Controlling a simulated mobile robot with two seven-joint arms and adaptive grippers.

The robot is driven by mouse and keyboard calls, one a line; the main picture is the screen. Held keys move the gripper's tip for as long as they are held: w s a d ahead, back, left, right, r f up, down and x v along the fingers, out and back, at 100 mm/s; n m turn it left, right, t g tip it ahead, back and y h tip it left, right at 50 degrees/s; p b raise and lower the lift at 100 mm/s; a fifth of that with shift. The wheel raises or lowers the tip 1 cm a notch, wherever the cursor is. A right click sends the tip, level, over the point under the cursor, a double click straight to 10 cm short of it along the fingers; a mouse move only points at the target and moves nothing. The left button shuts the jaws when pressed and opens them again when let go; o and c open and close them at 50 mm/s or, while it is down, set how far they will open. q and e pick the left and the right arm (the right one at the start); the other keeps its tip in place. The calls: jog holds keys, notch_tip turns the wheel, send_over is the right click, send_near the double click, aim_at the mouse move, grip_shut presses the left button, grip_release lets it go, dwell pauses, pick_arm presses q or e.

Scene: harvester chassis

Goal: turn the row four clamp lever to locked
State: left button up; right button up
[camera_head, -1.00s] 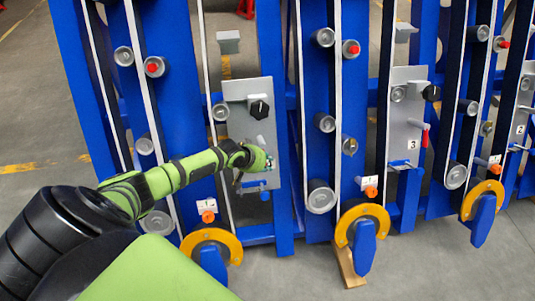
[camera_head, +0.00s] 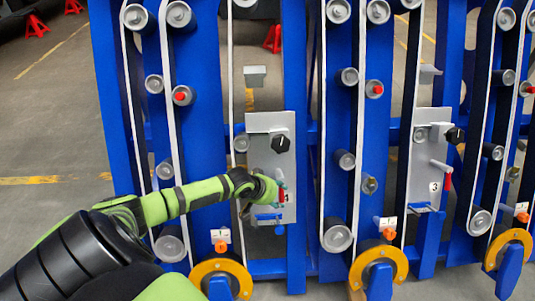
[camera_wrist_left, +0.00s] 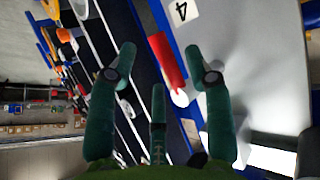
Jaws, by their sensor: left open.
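The row four clamp lever has a red handle (camera_wrist_left: 167,62). In the left wrist view it lies between my left gripper's spread fingers (camera_wrist_left: 161,58), with a visible gap to each fingertip. A "4" label (camera_wrist_left: 181,12) sits on the grey plate beside it. In the head view my left gripper (camera_head: 272,191) is at the lower part of the grey plate (camera_head: 262,122). It is open around the red handle (camera_head: 282,195), which hangs roughly downward. The gripper partly hides the lever's pivot and the label there. My right gripper is not in view.
A black knob (camera_head: 279,143) sits above the lever on the same plate, and a small blue bracket (camera_head: 268,216) sits below it. To the right, the plate marked 3 carries another red-handled lever (camera_head: 447,180). Blue uprights, rollers and belts flank the plate closely.

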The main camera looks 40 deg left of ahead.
pick_arm(q)
jog(key=v, duration=0.7)
jog(key=shift+s+r, duration=0.15)
jog(key=shift+r, duration=0.1)
